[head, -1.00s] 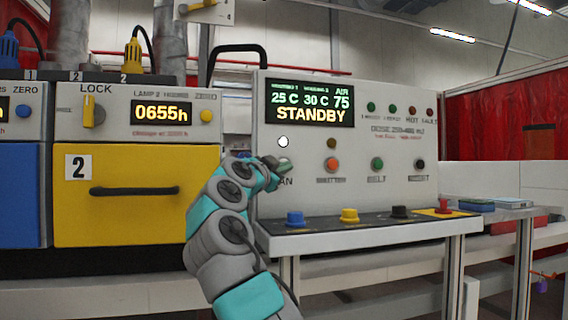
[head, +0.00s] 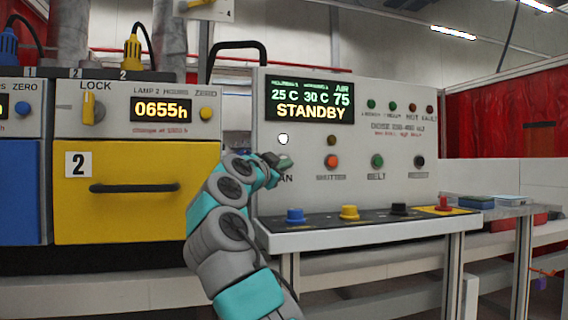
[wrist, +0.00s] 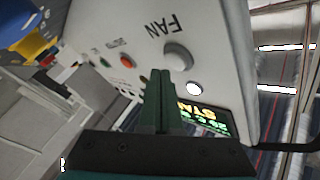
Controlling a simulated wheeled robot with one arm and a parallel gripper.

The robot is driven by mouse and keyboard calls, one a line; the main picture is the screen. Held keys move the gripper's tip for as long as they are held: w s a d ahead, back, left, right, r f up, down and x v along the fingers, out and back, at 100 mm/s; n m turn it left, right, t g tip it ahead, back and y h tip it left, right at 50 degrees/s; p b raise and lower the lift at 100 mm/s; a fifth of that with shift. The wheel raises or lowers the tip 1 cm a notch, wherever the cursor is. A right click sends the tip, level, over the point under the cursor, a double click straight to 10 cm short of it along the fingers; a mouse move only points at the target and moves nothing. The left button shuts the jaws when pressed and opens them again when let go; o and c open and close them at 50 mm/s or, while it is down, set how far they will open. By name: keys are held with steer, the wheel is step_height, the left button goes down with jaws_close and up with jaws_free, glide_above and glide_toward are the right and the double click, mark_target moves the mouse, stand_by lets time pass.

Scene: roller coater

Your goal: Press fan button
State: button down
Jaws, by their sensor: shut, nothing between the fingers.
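The control panel (head: 345,190) carries a row of round buttons. In the wrist view the pale grey fan button (wrist: 178,57) sits beside the upside-down FAN lettering (wrist: 165,24), with a white lamp (wrist: 194,88) on its other side. That lamp also shows in the head view (head: 283,140). My gripper (wrist: 161,74) is shut and empty, its fingertips close to the fan button; contact cannot be told. In the head view my gripper (head: 280,163) covers the fan button and part of its label.
The display (head: 310,101) reads STANDBY. An orange shutter button (head: 331,162), a green belt button (head: 377,161) and a dark button (head: 419,160) lie to the right. Blue, yellow, black and red knobs stand on the ledge (head: 370,232) below. A yellow drawer (head: 135,215) is at left.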

steer(key=shift+w, duration=0.15)
stand_by(0.8)
steer(key=shift+w+a+p, duration=0.1)
steer(key=shift+w+p, duration=0.15)
steer(key=shift+p, duration=0.1)
steer(key=shift+w+a+r, duration=0.1)
steer(key=shift+w+a, duration=0.05)
steer(key=shift+w, duration=0.25)
stand_by(0.8)
steer(key=shift+s+d+b, duration=0.25)
steer(key=shift+s+b, duration=0.55)
steer(key=shift+b, duration=0.15)
